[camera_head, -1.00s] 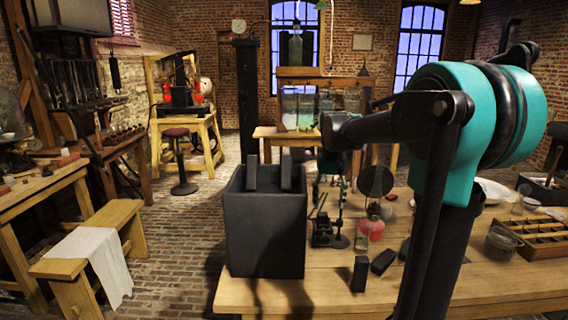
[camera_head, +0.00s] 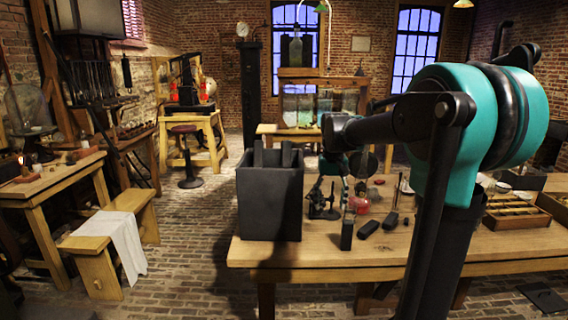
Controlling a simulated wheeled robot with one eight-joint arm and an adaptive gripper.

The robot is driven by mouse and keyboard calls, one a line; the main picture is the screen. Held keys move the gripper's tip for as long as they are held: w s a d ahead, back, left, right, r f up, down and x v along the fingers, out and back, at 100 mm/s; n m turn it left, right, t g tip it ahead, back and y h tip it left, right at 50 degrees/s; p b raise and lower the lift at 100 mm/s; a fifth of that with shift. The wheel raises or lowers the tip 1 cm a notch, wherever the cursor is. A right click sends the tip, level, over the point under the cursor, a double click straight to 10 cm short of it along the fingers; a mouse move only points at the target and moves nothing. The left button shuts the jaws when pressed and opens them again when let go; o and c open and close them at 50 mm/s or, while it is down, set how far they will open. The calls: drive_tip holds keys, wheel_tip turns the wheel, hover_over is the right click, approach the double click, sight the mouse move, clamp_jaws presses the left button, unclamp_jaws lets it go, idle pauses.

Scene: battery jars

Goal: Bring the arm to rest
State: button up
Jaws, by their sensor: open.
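My arm, teal and black, rises at the right of the head view and its forearm reaches left and away over the wooden table (camera_head: 410,248). Its far end bends down behind the black elbow joint. My gripper (camera_head: 343,195) is small and dark there, partly lost among the things behind it. It is open, and I see nothing held in it. A square black jar (camera_head: 269,205) stands upright at the table's left end, with dark plates standing up out of its top. My gripper is to the right of this jar, apart from it.
Black blocks (camera_head: 347,235) stand and lie on the table near a red-filled glass vessel (camera_head: 360,204) and a small black stand (camera_head: 320,207). Wooden trays (camera_head: 515,217) sit at the right. A bench with a white cloth (camera_head: 110,245) stands left. The brick floor between is clear.

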drive_tip(key=s+d+f+t, duration=0.2)
drive_tip(key=s+f, duration=0.8)
drive_tip(key=s+d+f+t, duration=0.2)
drive_tip(key=s+f, duration=0.7)
drive_tip(key=s, duration=0.2)
drive_tip(key=shift+s+d+f, duration=0.2)
drive_tip(key=shift+s+f, duration=0.1)
drive_tip(key=shift+f, duration=0.1)
